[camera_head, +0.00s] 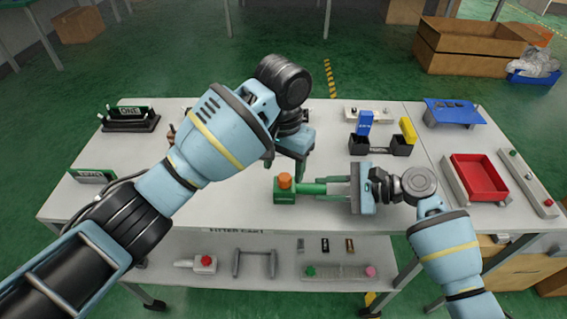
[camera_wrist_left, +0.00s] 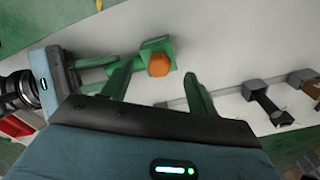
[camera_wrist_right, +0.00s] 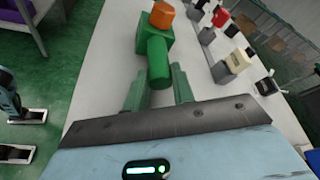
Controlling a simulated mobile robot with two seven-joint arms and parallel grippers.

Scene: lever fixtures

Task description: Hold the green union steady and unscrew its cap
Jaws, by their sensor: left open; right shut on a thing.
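The green union (camera_head: 284,197) sits near the front edge of the white cart top, with its orange cap (camera_head: 285,181) upright on its block end. Its green pipe runs right, to my right gripper (camera_head: 338,188). The right wrist view shows the pipe (camera_wrist_right: 158,70) between the fingers, and that gripper is shut on it. My left gripper (camera_head: 299,168) is open and empty above and just behind the union. In the left wrist view the cap (camera_wrist_left: 159,65) appears between the two fingertips but beyond them. I see no contact there.
A black holder (camera_head: 380,146) with blue and yellow blocks stands behind right. A red tray (camera_head: 480,178) and a blue stand (camera_head: 453,112) are farther right. A sign fixture (camera_head: 130,119) is back left. Small parts lie on the lower shelf (camera_head: 270,250). The front middle top is mostly clear.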

